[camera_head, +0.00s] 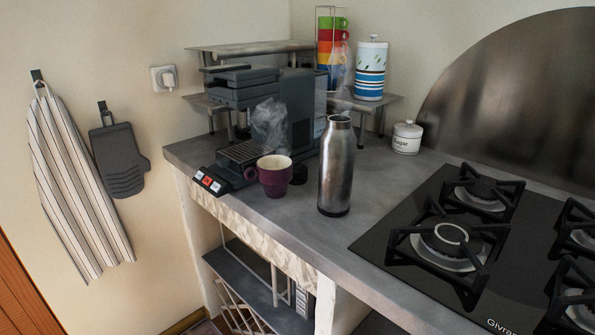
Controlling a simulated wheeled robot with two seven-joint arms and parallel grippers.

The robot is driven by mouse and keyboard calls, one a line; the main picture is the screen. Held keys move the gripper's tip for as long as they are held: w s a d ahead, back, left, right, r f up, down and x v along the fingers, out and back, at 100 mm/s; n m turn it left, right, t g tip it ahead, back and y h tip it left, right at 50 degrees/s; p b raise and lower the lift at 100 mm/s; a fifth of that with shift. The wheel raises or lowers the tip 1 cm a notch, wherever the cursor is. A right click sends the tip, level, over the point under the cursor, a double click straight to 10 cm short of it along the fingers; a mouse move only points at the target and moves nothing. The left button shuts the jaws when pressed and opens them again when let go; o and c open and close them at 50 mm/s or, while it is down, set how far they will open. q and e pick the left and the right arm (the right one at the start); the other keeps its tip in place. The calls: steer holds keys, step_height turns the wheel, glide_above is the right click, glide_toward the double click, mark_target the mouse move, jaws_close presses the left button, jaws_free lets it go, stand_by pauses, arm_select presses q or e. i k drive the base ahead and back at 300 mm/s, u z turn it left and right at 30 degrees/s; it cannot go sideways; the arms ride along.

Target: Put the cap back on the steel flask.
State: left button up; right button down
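The steel flask (337,172) stands upright on the grey counter, right of the maroon cup. Its mouth at the top looks open, with a pale wisp above it. I cannot make out the cap for certain. A small dark shape (299,173) shows just behind the cup, partly hidden, and I cannot tell what it is. Neither of my grippers is in view.
A maroon cup (274,176) with vapour above it stands near the counter's front edge, by a dark coffee machine (298,108). A gas hob (400,243) lies right of the flask. A sugar jar (407,139) stands behind. Counter between flask and jar is clear.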

mark_target(338, 141)
steer(key=k, duration=0.55)
steer(key=u, duration=1.65)
steer(key=i, duration=1.1)
steer(key=z, duration=2)
